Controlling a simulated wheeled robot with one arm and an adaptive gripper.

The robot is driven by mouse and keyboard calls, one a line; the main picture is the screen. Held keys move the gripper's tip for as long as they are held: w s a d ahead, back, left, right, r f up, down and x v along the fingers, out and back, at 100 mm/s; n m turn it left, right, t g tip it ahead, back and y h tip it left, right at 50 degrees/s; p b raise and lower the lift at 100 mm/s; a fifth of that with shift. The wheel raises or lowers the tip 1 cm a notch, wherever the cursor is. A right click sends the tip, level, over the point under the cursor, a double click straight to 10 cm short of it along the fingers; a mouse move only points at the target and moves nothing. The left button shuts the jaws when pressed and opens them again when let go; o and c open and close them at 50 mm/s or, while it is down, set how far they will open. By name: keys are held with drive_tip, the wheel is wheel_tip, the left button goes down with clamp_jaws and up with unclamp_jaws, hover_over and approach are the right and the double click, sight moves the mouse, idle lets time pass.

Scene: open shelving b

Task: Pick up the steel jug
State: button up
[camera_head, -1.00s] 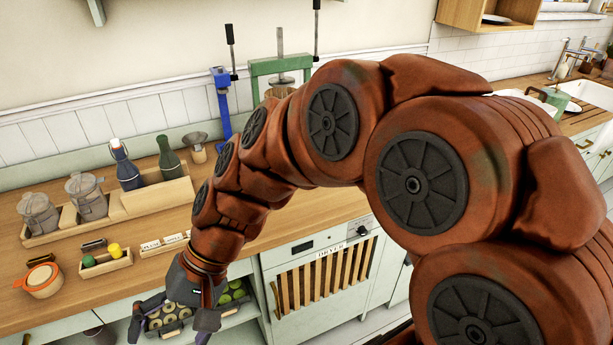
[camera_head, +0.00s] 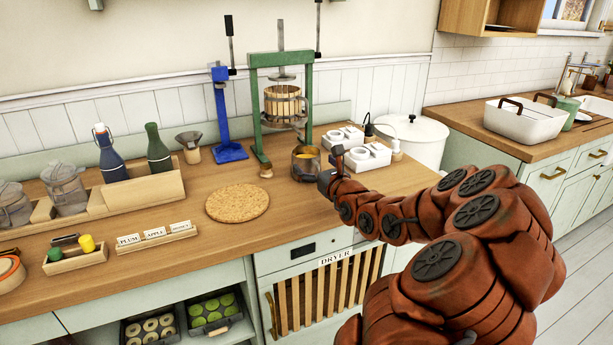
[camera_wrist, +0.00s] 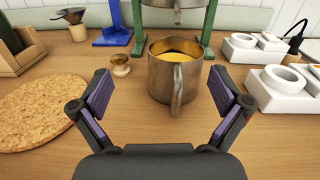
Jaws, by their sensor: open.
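The steel jug (camera_wrist: 175,78) stands upright on the wooden counter in the wrist view, with yellow-orange contents inside and its handle facing me. It also shows in the head view (camera_head: 304,163), in front of the green press. My gripper (camera_wrist: 166,92) is open, with one purple-padded finger to the left of the jug and one to the right. The jug is ahead of and between the fingers, with gaps on both sides. In the head view my gripper (camera_head: 327,178) is just right of the jug, and its fingers are hard to make out.
The green press (camera_head: 281,95) stands behind the jug. A small brass cup (camera_wrist: 121,65) is close to its left. A round cork mat (camera_head: 237,202) lies further left. White blocks with round holders (camera_head: 361,155) stand to the right. Bare counter lies in front.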

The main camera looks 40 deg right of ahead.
sight(313, 159)
drive_tip(key=shift+s+d+f+m+h, duration=0.2)
drive_tip(key=shift+d+f+m, duration=0.15)
drive_tip(key=shift+d, duration=0.2)
drive_tip(key=shift+s+d+f+m+h, duration=0.15)
drive_tip(key=shift+d+f+m+h, duration=0.1)
drive_tip(key=shift+d+f, duration=0.2)
drive_tip(key=shift+p+x, duration=0.55)
drive_tip(key=shift+x, duration=1.2)
drive_tip(key=shift+p+x, duration=0.45)
drive_tip(key=shift+x, duration=1.6)
drive_tip(key=shift+a+f, duration=0.1)
drive_tip(key=shift+c, duration=0.3)
drive_tip(key=c, duration=1.2)
drive_tip(key=shift+c, duration=0.7)
